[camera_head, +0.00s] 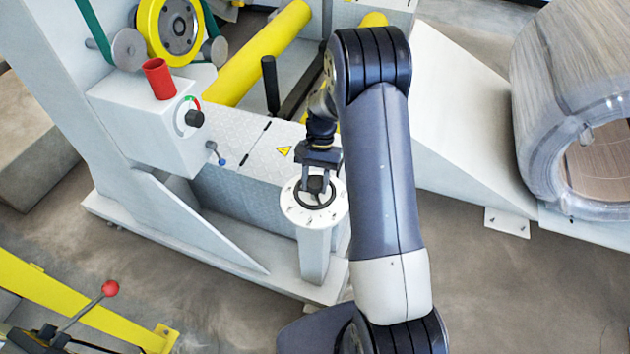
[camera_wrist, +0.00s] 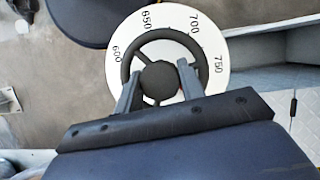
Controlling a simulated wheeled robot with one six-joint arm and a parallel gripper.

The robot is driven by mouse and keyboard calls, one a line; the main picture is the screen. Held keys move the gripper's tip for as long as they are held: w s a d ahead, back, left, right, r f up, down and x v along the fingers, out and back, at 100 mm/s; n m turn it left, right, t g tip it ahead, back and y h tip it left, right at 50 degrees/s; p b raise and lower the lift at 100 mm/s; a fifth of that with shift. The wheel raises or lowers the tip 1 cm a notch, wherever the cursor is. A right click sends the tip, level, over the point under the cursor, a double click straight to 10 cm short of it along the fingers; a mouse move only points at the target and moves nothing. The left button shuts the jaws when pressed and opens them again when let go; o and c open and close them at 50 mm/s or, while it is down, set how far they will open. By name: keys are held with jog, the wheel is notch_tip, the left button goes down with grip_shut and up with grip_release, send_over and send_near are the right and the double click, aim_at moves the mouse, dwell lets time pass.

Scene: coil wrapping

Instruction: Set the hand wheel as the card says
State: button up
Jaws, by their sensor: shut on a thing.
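The hand wheel has a black rim (camera_wrist: 165,35) and a round black hub (camera_wrist: 160,82). It sits on a white round dial (camera_wrist: 218,50) marked 600, 650, 700 and 750, on top of a pale post (camera_head: 314,255). My gripper (camera_head: 316,184) reaches down over the wheel. In the wrist view its two fingers (camera_wrist: 160,84) stand inside the rim, on either side of the hub, shut on it. My gripper hides the near part of the wheel and dial there. I cannot make out a pointer on the wheel. No readable card shows.
A grey machine box (camera_head: 150,125) at the left carries a red cup (camera_head: 158,79) and a small black knob (camera_head: 194,118). A wrapped coil (camera_head: 560,110) stands at the right. A red-knobbed lever (camera_head: 109,288) is at lower left.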

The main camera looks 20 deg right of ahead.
jog(key=o, duration=1)
jog(key=shift+r, duration=0.1)
jog(key=v, duration=1)
jog(key=shift+w+d+r+p, duration=0.1)
jog(key=shift+r+p, duration=0.2)
jog(key=shift+r, duration=0.05)
jog(key=x, duration=1.1)
jog(key=shift+b, duration=0.3)
